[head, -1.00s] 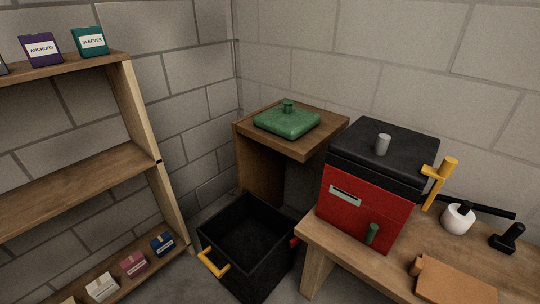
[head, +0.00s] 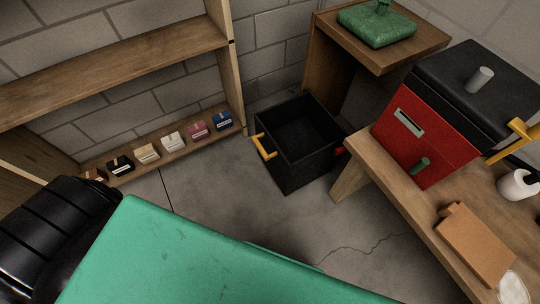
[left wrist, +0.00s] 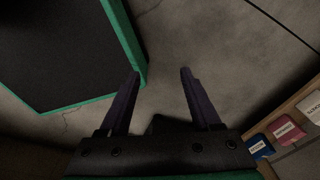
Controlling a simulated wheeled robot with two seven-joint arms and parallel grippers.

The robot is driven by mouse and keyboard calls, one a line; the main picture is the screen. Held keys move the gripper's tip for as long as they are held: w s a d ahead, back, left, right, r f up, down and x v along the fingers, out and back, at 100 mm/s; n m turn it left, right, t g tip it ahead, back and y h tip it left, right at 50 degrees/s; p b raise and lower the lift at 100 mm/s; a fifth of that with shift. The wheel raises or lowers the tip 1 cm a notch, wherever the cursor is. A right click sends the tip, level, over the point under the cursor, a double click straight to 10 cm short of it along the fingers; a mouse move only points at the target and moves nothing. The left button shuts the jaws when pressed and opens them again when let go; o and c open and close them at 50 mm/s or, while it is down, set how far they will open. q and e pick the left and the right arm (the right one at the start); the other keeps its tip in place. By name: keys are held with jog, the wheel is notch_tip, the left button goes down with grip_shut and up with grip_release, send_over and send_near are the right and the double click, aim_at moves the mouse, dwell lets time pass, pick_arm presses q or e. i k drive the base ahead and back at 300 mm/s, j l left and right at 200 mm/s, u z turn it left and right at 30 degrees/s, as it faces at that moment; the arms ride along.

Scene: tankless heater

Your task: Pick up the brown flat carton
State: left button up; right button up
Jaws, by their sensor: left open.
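A small brown box (head: 95,175) stands at the left end of the low shelf, partly hidden by my black arm part. A flat brown piece (head: 477,243) with a small tab lies on the wooden bench at the right. I cannot tell for sure which of these is the carton. In the left wrist view my left gripper (left wrist: 158,72) is open, with nothing between its dark purple fingers. Floor lies beyond the fingers, and the shelf is off to the right. My right gripper is not in view.
The low shelf (head: 200,143) also holds tan (head: 147,153), black (head: 120,165), white (head: 173,141), pink (head: 197,130) and blue (head: 222,121) boxes. A black open bin (head: 290,165) stands on the floor. A red and black box (head: 425,135) sits on the bench.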

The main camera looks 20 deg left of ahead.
aim_at(483, 252)
jog(key=z, duration=1.75)
jog(key=l+u, duration=0.1)
jog(key=l, duration=0.45)
jog(key=k+l+u, duration=0.1)
jog(key=l, duration=0.4)
